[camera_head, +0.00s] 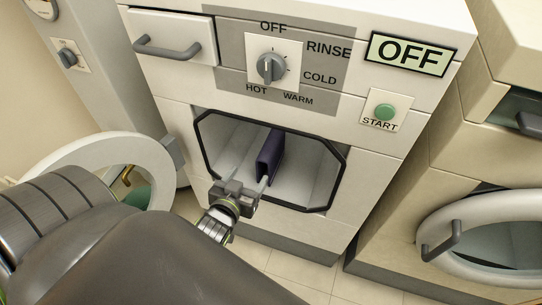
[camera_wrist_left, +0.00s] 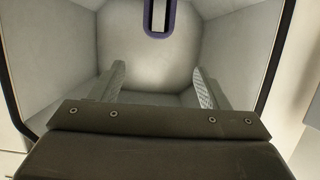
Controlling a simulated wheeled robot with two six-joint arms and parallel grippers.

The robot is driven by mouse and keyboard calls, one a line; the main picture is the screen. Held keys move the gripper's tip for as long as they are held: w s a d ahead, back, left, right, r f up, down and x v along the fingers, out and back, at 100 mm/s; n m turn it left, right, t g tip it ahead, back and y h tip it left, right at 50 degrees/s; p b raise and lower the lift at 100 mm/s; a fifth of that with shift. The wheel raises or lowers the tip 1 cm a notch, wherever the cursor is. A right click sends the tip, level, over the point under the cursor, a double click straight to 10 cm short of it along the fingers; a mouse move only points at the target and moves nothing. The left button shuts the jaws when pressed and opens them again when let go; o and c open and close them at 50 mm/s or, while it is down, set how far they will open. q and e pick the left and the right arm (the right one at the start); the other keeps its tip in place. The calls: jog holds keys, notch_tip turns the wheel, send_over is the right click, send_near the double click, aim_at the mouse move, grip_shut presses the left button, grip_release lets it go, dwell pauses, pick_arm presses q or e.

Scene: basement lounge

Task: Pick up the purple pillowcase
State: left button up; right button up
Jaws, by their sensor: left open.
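The purple pillowcase (camera_head: 270,152) is a dark, upright folded shape inside the open drum of the washer. In the left wrist view, the purple pillowcase (camera_wrist_left: 147,24) shows at the top edge as a U-shaped purple band around a pale inner part. My left gripper (camera_head: 258,176) reaches in through the washer opening, close to the near side of the pillowcase. In the left wrist view its fingers (camera_wrist_left: 158,78) are apart with nothing between them, and the pillowcase lies beyond them. My right gripper is not seen.
The washer (camera_head: 365,185) has a dark-rimmed opening (camera_head: 338,178) around my gripper. Its round door (camera_head: 95,142) is swung open to the left, beside my arm. The display (camera_head: 410,54) reads OFF. Another machine with a round door (camera_head: 435,225) stands at right.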

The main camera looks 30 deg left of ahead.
pick_arm(q)
jog(key=b, duration=0.2)
send_near(269, 148)
jog(key=x, duration=0.4)
jog(key=shift+a+f, duration=0.3)
jog(key=shift+f, duration=0.05)
jog(key=x, duration=0.5)
jog(key=shift+d+f+b, duration=0.15)
jog(key=shift+d+b, duration=0.05)
jog(key=shift+b, duration=0.1)
jog(key=shift+w+a+f, duration=0.1)
jog(key=shift+w+f, duration=0.05)
jog(key=shift+w, duration=0.35)
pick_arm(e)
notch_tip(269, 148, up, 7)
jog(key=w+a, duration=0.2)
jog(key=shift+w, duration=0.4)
pick_arm(q)
jog(key=shift+c, duration=0.4)
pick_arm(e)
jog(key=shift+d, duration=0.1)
pick_arm(q)
jog(key=c, duration=1.3)
